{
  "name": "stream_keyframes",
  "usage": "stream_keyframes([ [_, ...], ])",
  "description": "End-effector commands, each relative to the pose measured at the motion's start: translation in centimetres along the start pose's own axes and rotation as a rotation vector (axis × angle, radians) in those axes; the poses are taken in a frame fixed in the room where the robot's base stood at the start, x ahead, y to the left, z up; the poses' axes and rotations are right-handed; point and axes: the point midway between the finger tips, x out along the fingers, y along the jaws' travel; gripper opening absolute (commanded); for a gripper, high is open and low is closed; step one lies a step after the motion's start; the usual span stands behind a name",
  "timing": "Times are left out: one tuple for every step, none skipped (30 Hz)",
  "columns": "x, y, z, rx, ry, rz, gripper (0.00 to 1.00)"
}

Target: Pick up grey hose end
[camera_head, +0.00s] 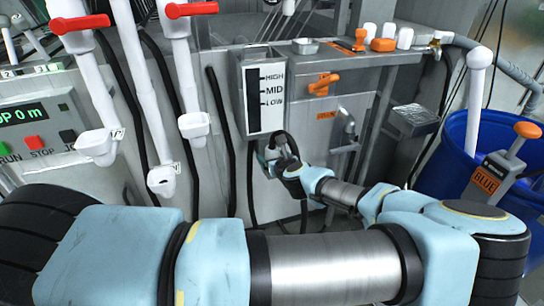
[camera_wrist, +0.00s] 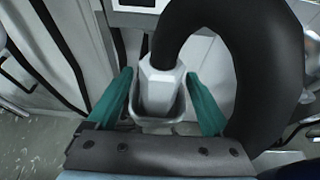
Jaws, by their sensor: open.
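The grey hose end (camera_wrist: 163,80) is a light grey angular fitting on a thick black hose (camera_wrist: 255,50). In the wrist view it sits in a grey cup-like holder (camera_wrist: 158,122), with the hose arching up and right. My gripper (camera_wrist: 158,75) is open, with one teal finger on each side of the hose end and holder. Small gaps seem to show beside the fingers; contact is hard to judge. In the head view my gripper (camera_head: 271,154) is at the machine's front below the level gauge. The hose end is too small and covered to make out there.
The level gauge (camera_head: 265,92) and an orange-handled valve (camera_head: 323,84) are on the panel above. A metal ledge (camera_head: 413,120) juts out to the right. A blue barrel (camera_head: 450,165) stands at the right. White pipes with red handles (camera_head: 190,9) hang at the left.

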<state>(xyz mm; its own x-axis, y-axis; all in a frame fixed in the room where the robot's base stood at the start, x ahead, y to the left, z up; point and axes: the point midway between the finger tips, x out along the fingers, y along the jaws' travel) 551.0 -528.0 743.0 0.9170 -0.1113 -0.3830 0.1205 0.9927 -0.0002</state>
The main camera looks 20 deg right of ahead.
Motion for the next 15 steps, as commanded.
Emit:
stream_keyframes([
  [0.2, 0.01, 0.0, 0.001, 0.0, 0.0, 0.85],
  [0.26, 0.0, -0.03, 0.001, 0.0, 0.0, 0.85],
  [0.28, 0.0, -0.05, 0.001, 0.0, -0.001, 0.85],
  [0.28, -0.01, -0.07, 0.001, 0.0, -0.001, 0.85],
  [0.27, -0.01, -0.07, 0.001, 0.0, -0.001, 0.85],
  [0.26, -0.01, -0.07, 0.001, 0.0, -0.001, 0.85],
  [0.26, -0.01, -0.07, 0.001, 0.0, -0.001, 0.85],
  [0.26, -0.01, -0.07, 0.001, 0.0, -0.001, 0.84],
  [0.26, -0.01, -0.07, 0.001, 0.0, -0.001, 0.79],
  [0.25, -0.01, -0.06, 0.001, 0.0, -0.001, 0.76],
  [0.25, -0.01, -0.06, 0.001, 0.0, -0.001, 0.72],
  [0.25, -0.01, -0.06, 0.001, 0.0, -0.001, 0.68],
  [0.25, -0.01, -0.06, 0.001, 0.0, -0.001, 0.65],
  [0.25, -0.01, -0.06, 0.001, 0.0, -0.001, 0.61],
  [0.24, -0.01, -0.06, 0.001, 0.0, -0.001, 0.57],
])
